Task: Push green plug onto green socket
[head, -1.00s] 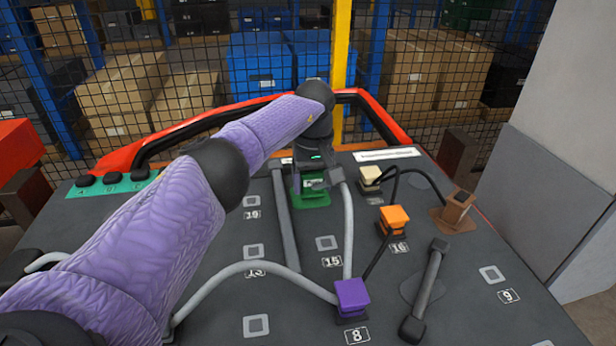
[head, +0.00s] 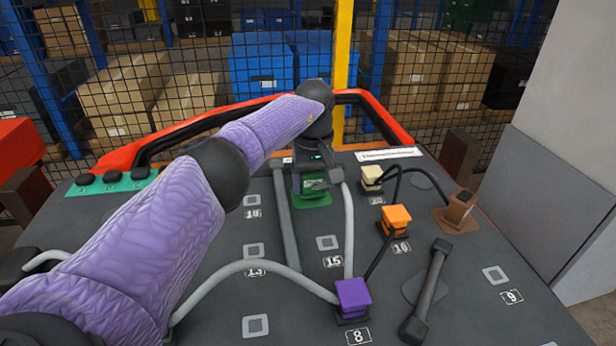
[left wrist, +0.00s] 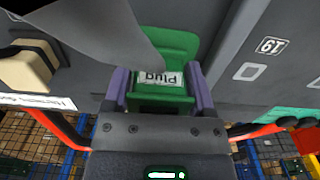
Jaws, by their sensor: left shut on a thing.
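The green plug (left wrist: 163,92), with a white label reading "Plug", sits between the purple fingers of my left gripper (left wrist: 160,104) in the left wrist view. The gripper is shut on it. In the head view my left gripper (head: 312,172) is at the far middle of the panel, over the green socket (head: 314,201), whose green base shows below the plug. The green base also shows behind the plug in the left wrist view (left wrist: 180,42). Whether the plug is fully seated cannot be told. A grey cable (head: 348,235) runs from the plug toward the purple plug. My right gripper is out of view.
A purple plug (head: 352,293), an orange plug (head: 395,217) and a cream plug (head: 371,174) stand on the dark panel (head: 215,285). A brown block (head: 460,206) and a dark bar handle (head: 428,285) are at the right. A grey raised strip (head: 285,225) runs left of the socket.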

